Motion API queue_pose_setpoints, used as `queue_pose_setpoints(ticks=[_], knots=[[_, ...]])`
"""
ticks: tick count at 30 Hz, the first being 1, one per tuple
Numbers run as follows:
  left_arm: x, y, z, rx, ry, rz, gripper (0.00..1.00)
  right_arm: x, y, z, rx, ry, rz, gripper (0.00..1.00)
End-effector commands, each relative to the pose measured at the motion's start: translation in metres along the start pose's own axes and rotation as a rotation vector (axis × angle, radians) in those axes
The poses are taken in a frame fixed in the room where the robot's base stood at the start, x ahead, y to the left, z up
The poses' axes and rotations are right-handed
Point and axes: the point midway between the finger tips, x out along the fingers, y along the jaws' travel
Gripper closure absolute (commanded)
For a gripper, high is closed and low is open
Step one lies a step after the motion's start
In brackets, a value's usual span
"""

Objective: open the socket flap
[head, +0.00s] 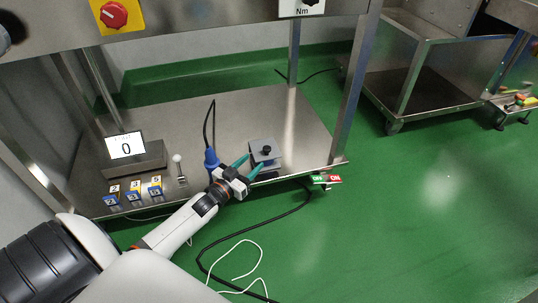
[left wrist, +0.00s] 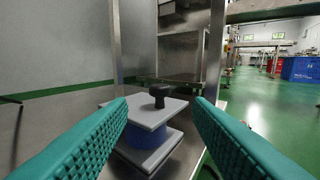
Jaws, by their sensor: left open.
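The socket stands on the steel shelf. Its grey flap (head: 262,146) has a black knob (head: 267,150) on top. In the left wrist view the flap (left wrist: 140,113) lies like a lid over the blue socket body (left wrist: 146,136), and the knob (left wrist: 160,92) stands up from it. My left gripper (head: 252,165) is open, its teal fingers pointing at the socket from its near left side. In the left wrist view the flap and knob show between the fingers (left wrist: 162,104), farther off, with nothing held. My right gripper is not in view.
A blue plug (head: 211,158) on a black cable stands just left of my left gripper. A small lever (head: 179,170), a display reading 0 (head: 126,145) and several small labelled blocks (head: 134,190) are farther left. A red-green OFF/ON switch (head: 326,179) is at the shelf's right edge. Steel posts (head: 352,95) flank the shelf.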

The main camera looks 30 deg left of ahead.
Motion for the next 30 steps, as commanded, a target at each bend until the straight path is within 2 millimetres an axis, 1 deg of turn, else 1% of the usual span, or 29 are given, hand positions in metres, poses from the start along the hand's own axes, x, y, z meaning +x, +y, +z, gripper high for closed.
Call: queue_pose_setpoints(ticks=[1, 4, 6, 9, 12, 18, 25, 26, 30], knots=[[0.012, 0.0, -0.005, 0.001, -0.004, -0.001, 0.54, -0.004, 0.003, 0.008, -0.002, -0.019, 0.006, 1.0], [0.033, 0.0, -0.005, 0.001, -0.004, 0.0, 0.54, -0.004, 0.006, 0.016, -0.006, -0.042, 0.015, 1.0], [0.047, 0.0, -0.006, 0.001, -0.003, -0.001, 0.54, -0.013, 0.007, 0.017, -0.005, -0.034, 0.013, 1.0], [0.063, 0.0, -0.005, 0.0, -0.002, 0.0, 0.54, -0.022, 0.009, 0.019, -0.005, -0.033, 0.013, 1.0], [0.075, 0.0, -0.004, 0.0, 0.0, 0.0, 0.54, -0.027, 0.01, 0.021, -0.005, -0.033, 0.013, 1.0], [0.086, 0.0, -0.002, -0.001, 0.001, 0.0, 0.54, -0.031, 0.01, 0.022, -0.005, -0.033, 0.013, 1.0], [0.086, 0.0, -0.001, -0.001, 0.002, 0.001, 0.54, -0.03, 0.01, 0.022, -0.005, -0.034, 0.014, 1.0], [0.086, 0.0, -0.001, -0.001, 0.002, 0.001, 0.56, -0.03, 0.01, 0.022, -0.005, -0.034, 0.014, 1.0], [0.086, 0.0, -0.002, -0.001, 0.002, 0.001, 0.79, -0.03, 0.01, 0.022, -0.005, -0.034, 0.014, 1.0]])
